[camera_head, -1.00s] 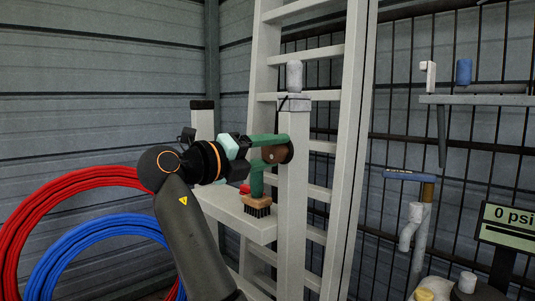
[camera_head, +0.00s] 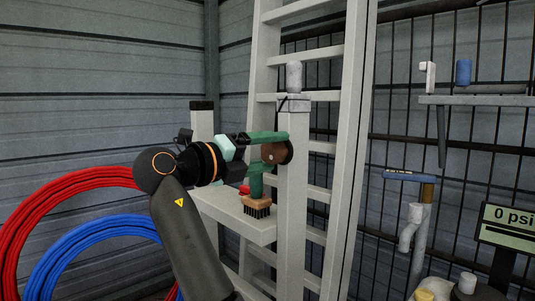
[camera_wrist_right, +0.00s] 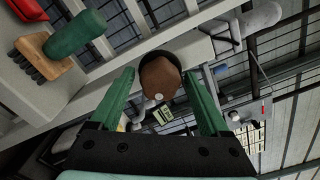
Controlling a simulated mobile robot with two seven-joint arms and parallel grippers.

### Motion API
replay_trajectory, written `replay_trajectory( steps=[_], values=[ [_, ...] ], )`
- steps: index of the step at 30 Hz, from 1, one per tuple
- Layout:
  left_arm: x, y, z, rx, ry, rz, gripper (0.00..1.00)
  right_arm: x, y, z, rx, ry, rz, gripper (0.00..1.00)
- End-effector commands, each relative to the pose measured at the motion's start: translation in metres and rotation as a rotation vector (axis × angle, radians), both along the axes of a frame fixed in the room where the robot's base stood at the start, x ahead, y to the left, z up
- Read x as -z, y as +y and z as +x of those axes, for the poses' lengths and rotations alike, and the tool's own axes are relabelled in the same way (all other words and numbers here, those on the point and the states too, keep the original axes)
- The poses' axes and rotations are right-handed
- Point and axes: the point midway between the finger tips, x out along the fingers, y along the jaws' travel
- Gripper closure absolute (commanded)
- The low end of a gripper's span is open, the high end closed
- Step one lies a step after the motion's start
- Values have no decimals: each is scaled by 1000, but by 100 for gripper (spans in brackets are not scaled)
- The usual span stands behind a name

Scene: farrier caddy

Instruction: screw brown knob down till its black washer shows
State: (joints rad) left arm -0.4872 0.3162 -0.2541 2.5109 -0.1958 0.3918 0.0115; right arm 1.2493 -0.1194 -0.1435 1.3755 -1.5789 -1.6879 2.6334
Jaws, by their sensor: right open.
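The brown knob (camera_head: 278,154) sits on the near side of the upright pale post (camera_head: 292,210). In the right wrist view the knob (camera_wrist_right: 160,78) is between my right gripper's green fingers, with a gap on either side. A small pale spot marks its rim. A dark ring (camera_wrist_right: 145,58) shows around the knob's far end; I cannot tell whether it is the black washer. My right gripper (camera_head: 272,150) is open around the knob, its fingers reaching in from the left. It also shows in the right wrist view (camera_wrist_right: 162,92). My left gripper is not in view.
A green-handled brush (camera_head: 257,205) and a red object (camera_head: 244,189) lie on the pale shelf (camera_head: 225,208), close below my right gripper. A ladder (camera_head: 345,150) stands behind the post. Red (camera_head: 40,205) and blue (camera_head: 80,240) hose coils are at the left.

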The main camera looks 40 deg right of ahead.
Motion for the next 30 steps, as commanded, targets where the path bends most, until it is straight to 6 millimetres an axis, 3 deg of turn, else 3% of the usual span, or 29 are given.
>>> replay_trajectory(
  steps=[15, 30],
  values=[
    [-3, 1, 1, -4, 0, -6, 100, 0, 41, -4, 0, -1, 0, 20],
    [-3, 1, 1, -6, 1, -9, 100, 0, 44, -4, 1, -1, 1, 20]
  ],
)
